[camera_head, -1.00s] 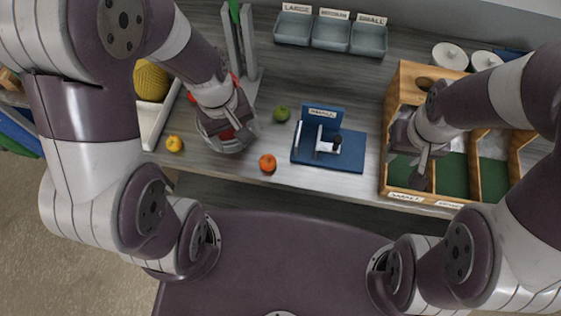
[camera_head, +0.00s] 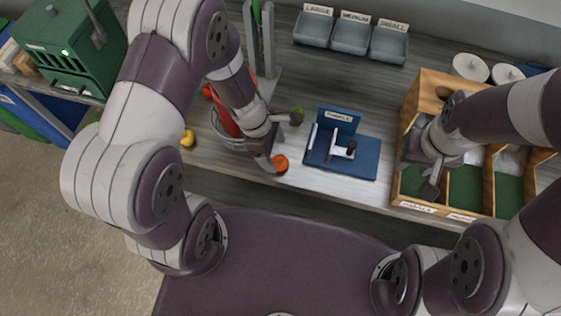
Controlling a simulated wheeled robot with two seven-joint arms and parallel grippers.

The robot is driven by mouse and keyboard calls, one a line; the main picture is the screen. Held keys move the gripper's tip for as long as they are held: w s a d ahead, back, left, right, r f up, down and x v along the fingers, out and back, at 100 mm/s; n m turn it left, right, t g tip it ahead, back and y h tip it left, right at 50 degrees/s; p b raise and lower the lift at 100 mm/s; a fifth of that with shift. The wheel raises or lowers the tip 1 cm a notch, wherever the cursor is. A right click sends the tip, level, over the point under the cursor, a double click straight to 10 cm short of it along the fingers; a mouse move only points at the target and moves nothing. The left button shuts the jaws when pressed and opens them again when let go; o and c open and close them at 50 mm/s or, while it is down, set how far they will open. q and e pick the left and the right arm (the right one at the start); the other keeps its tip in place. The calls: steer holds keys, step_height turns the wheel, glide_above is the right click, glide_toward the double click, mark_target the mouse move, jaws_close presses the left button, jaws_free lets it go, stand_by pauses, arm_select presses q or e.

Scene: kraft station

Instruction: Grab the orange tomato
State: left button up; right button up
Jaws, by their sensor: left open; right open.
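The orange tomato (camera_head: 281,163) sits on the grey worktop near its front edge, left of the blue stand. My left gripper (camera_head: 282,140) is open above and just behind it, with one finger beside the tomato's left side in the picture. I cannot tell whether that finger touches it. The jaws hold nothing that I can see. My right gripper (camera_head: 430,182) is open over the wooden divided box at the right, away from the tomato.
A grey bowl with red contents (camera_head: 224,122) stands left of my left gripper. A yellow fruit (camera_head: 188,138) lies further left. A green one (camera_head: 298,109) is partly hidden behind the gripper. The blue stand (camera_head: 367,158) and wooden box (camera_head: 411,207) are to the right. Grey bins (camera_head: 352,37) line the back.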

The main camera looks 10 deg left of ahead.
mark_target(279, 159)
arm_select(q)
steer(key=x, duration=0.4)
steer(key=shift+f+b, duration=0.3)
steer(key=shift+f, duration=0.1)
steer(key=shift+r, duration=0.1)
steer(key=c, duration=1.1)
